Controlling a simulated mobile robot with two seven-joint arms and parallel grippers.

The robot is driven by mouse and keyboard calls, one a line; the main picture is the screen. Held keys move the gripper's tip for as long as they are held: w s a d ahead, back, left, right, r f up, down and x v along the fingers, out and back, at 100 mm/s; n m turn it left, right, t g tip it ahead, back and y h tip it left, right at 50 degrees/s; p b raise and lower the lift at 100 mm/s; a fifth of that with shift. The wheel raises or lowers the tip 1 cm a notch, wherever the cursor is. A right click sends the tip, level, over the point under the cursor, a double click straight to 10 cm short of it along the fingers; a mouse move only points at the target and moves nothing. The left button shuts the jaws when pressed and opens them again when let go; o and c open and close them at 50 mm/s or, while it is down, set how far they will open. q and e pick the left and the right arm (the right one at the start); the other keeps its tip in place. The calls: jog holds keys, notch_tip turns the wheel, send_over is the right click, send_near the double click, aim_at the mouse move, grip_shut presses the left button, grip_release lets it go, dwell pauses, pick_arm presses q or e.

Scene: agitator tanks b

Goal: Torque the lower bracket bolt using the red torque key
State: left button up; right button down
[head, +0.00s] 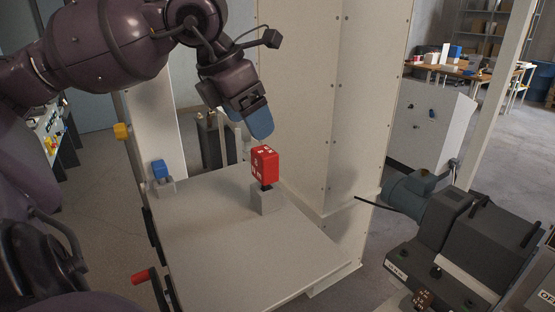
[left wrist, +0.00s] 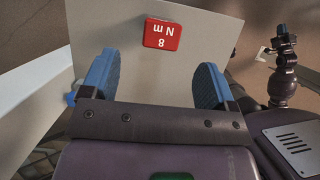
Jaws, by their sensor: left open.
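The red torque key (head: 265,164) is a red block with white markings. It stands upright in a grey block holder (head: 267,201) on the light table. In the left wrist view the red key (left wrist: 162,34) reads "8 Nm" and lies beyond the fingertips. My left gripper (head: 258,123) has blue fingers and is just above and behind the key in the head view. In the left wrist view its fingers (left wrist: 156,80) are wide apart with nothing between them. I cannot pick out the lower bracket bolt. My right gripper is not in view.
A blue block (head: 160,169) sits in a holder at the table's back left. The table top (head: 225,255) is otherwise clear. A tall pale panel (head: 315,100) rises right behind the table. A dark motor-like unit (head: 455,235) with a thin rod stands right. A red handle (head: 140,276) juts out left.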

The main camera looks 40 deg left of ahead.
aim_at(262, 151)
pick_arm(q)
jog(key=x, duration=0.3)
jog(key=shift+s, duration=0.25)
jog(key=shift+w+d+f, duration=0.1)
jog(key=shift+w+f, duration=0.2)
jog(key=shift+f, duration=0.35)
jog(key=shift+w+f, duration=0.1)
jog(key=shift+f, duration=0.1)
jog(key=b+x, duration=0.1)
jog(key=b, duration=0.2)
jog(key=shift+w+f, duration=0.1)
jog(key=shift+f, duration=0.15)
jog(key=shift+b+x, duration=0.8)
jog(key=shift+x, duration=0.05)
jog(key=shift+b+x, duration=0.45)
jog(key=shift+x, duration=0.4)
jog(key=shift+d+f, duration=0.1)
jog(key=shift+w, duration=0.1)
jog(key=c, duration=1)
jog(key=shift+c, duration=0.5)
notch_tip(262, 151, up, 20)
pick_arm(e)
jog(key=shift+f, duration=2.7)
